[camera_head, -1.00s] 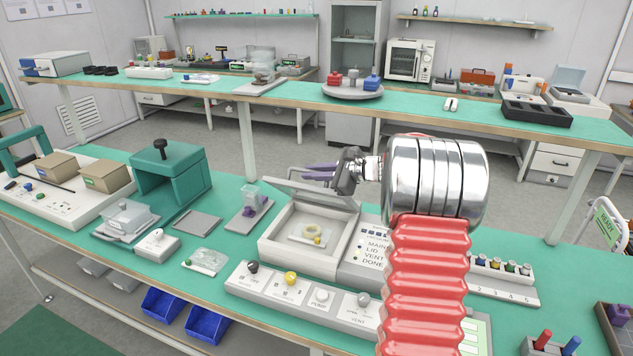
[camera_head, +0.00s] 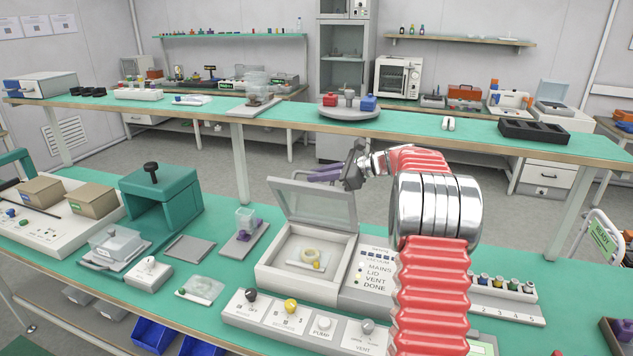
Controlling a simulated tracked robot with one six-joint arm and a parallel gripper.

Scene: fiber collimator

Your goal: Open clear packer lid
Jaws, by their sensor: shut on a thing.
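The clear packer lid (camera_head: 312,206), a transparent panel in a pale frame, stands steeply raised on its hinge at the back of the white packer box (camera_head: 283,279). The open box holds a pale ring and a small yellow piece on a clear sheet (camera_head: 309,258). My gripper (camera_head: 318,174), with purple fingers, is at the lid's raised upper edge, reaching in from the right, and is shut on the lid. The exact contact at the fingertips is too small to see clearly.
A control panel with knobs and buttons (camera_head: 300,322) runs along the front of the packer. A teal press (camera_head: 160,205) stands left. A second bench (camera_head: 260,112) is behind.

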